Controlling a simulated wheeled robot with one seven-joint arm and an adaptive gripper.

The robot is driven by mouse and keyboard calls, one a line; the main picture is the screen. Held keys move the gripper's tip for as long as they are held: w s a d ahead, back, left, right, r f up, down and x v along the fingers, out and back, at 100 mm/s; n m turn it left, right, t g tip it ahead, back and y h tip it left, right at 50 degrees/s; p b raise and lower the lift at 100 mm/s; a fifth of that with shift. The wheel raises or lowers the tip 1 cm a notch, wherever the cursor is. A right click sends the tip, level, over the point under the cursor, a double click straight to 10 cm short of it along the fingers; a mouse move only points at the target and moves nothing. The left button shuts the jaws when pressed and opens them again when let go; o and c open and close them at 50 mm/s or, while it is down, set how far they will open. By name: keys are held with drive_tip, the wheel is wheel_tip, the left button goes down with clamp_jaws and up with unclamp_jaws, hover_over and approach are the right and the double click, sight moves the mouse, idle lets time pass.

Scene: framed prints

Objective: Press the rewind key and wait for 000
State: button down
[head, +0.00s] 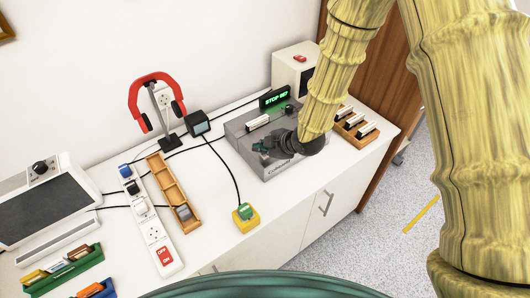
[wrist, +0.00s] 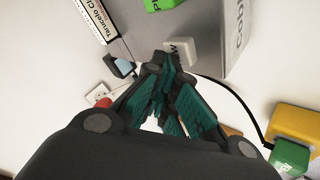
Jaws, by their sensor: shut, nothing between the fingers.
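A grey machine (head: 283,166) sits on the white counter, with a small display (head: 275,97) at its back. The display shows green text starting with STOP; its digits are hard to read. A green key (wrist: 163,4) lies beyond, near a labelled white cassette (wrist: 91,20).
A wooden tray (head: 166,185), power strip (head: 148,220) and red headphones (head: 152,98) are further left. A wooden rack (head: 357,138) is at right.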

sight(263, 155)
drive_tip(key=shift+f, duration=0.45)
idle(0.5)
drive_tip(key=shift+r, duration=0.25)
drive_tip(key=shift+r+p, duration=0.55)
drive_tip(key=shift+r, duration=0.5)
drive_tip(key=shift+r, duration=0.1)
wheel_tip(263, 155, up, 5)
drive_tip(key=p, duration=0.3)
idle(0.9)
